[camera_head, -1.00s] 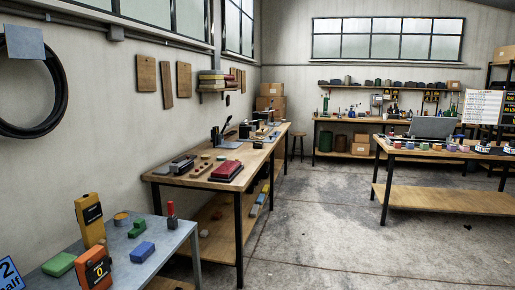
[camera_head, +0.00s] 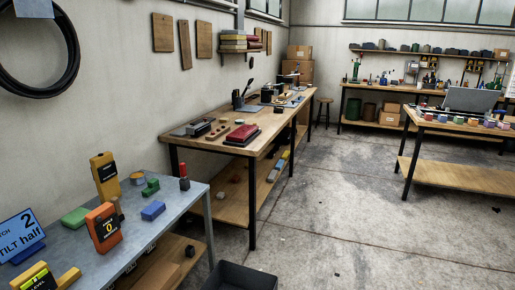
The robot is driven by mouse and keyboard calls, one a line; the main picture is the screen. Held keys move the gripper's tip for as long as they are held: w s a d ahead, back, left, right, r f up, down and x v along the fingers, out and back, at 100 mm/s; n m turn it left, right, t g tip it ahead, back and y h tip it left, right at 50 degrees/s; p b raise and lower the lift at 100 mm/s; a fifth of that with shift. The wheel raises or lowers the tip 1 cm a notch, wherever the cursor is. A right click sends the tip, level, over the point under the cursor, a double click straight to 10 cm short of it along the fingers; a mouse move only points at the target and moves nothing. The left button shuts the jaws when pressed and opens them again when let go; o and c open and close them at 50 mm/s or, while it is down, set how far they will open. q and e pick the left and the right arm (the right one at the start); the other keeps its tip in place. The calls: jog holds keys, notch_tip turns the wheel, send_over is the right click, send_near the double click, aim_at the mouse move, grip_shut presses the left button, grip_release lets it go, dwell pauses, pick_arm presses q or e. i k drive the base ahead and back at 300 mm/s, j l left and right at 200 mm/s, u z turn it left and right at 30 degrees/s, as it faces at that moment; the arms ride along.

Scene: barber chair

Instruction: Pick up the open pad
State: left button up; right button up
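I cannot tell for certain which thing is the open pad. A red block or pad (camera_head: 242,134) lies on a dark base on the wooden bench. On the grey metal table at lower left are a green block (camera_head: 75,217), a blue block (camera_head: 153,211) and a smaller green piece (camera_head: 151,187). Neither of my grippers is in view.
The grey table (camera_head: 178,232) also bears a yellow device (camera_head: 106,174), an orange device (camera_head: 104,228) and a blue sign (camera_head: 28,233). A dark bin (camera_head: 240,276) stands on the floor. The long wooden bench (camera_head: 260,150) runs along the wall. Open concrete floor (camera_head: 350,220) lies to the right.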

aim_at(279, 110)
jog(key=i+l+z, duration=0.3)
jog(key=i+l, duration=0.25)
jog(key=i+l+z, duration=0.25)
jog(key=i+l, duration=0.4)
jog(key=i+l+z, duration=0.3)
jog(key=i, duration=2.5)
